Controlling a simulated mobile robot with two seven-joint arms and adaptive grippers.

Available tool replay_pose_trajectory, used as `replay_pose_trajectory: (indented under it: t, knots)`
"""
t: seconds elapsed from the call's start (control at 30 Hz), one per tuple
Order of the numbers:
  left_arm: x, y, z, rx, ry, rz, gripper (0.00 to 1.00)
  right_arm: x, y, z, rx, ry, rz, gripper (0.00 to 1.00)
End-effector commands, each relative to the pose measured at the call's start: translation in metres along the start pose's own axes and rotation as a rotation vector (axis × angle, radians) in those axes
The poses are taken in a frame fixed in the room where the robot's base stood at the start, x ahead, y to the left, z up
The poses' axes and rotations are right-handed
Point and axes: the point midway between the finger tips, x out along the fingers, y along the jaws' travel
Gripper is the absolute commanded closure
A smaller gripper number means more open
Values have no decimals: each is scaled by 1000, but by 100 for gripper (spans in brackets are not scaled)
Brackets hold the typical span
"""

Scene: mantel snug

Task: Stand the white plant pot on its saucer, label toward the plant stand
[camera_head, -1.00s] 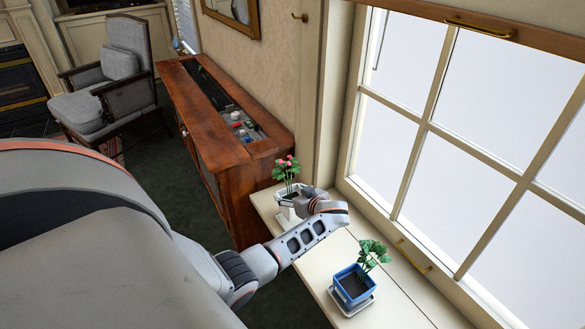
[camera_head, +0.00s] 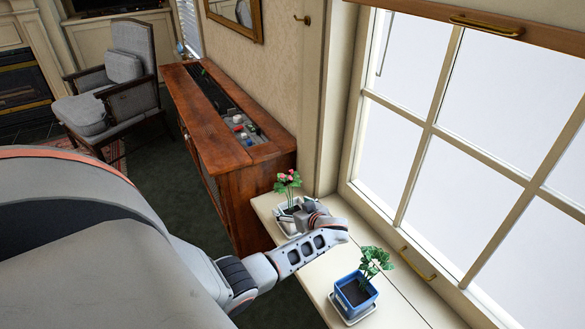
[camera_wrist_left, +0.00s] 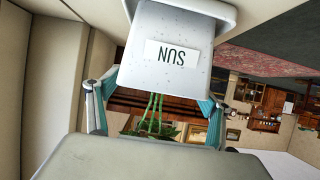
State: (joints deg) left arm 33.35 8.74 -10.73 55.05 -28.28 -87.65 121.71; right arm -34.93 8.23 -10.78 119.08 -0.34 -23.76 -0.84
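The white plant pot (camera_wrist_left: 150,85) fills the upper middle of the left wrist view, upside down there, with a "SUN" label (camera_wrist_left: 172,54) facing the camera. Its green stems and leaves hang below it in that picture. My left gripper (camera_wrist_left: 157,112) has its teal pads against both sides of the pot. A wider white piece (camera_wrist_left: 215,10) at the pot's base looks like its saucer. In the head view, the pink-flowered plant (camera_head: 288,183) stands above the pot at the sill's far end, and my left gripper (camera_head: 300,214) largely hides the pot. My right gripper is not visible.
A blue pot (camera_head: 356,291) with a green plant stands on a white saucer (camera_head: 343,312) nearer on the pale sill (camera_head: 398,312). A wooden cabinet (camera_head: 222,130) with an open trough is beyond the sill's end. The window borders the right side.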

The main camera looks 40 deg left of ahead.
Motion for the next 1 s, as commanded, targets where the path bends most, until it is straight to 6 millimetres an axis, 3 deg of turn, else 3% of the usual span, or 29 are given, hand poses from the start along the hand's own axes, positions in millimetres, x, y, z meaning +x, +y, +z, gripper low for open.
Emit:
replay_pose_trajectory:
  t: [0.3,0.7,1.0]
  knots:
    - [-5,1,-5,-1,-1,1,20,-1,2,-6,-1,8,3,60]
    - [-82,1,-3,-4,-4,3,20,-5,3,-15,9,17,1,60]
    - [-118,0,-2,-1,-2,1,20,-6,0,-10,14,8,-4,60]
